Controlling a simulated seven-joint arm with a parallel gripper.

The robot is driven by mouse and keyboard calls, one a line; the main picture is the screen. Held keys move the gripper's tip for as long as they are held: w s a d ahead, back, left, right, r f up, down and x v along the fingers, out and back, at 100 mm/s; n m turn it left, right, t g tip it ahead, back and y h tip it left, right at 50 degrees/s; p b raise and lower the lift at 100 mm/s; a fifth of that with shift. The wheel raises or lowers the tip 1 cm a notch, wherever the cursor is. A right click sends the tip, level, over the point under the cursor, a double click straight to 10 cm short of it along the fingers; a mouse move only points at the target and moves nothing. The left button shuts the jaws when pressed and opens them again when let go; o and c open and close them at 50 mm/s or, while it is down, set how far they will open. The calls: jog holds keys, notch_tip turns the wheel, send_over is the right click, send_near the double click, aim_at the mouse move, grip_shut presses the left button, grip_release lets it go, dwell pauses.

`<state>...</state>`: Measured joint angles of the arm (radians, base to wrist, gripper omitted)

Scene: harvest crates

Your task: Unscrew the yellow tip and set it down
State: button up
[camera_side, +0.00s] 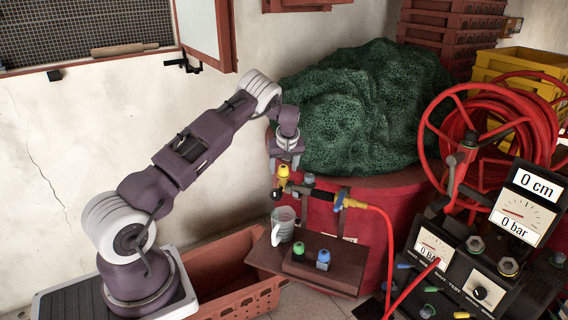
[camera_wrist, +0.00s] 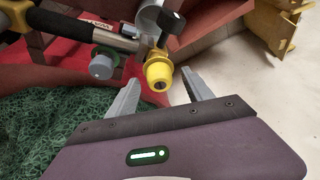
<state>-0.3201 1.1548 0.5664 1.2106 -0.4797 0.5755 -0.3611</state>
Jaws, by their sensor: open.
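The yellow tip (camera_wrist: 158,74) sits on a brass fitting at the end of a pipe. In the side view the yellow tip (camera_side: 283,171) is just below my gripper (camera_side: 284,163). In the wrist view my gripper (camera_wrist: 157,92) is open, with one grey finger to each side of the tip and a little short of it. The fingers look apart from the tip and hold nothing. A black lever (camera_wrist: 172,22) stands on the fitting behind the tip.
A grey knob (camera_wrist: 102,67) sits beside the fitting. Green netting (camera_side: 350,110) lies behind, and a red hose (camera_side: 385,225) hangs to the right.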

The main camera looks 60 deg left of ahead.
grip_shut()
jog(key=shift+n+g, duration=0.4)
jog(key=shift+n, duration=0.5)
jog(key=shift+w, duration=0.1)
jog(key=shift+n, duration=0.4)
jog(key=shift+w+r+n+g, duration=0.1)
jog(key=shift+n+g, duration=0.9)
jog(key=shift+n, duration=1.1)
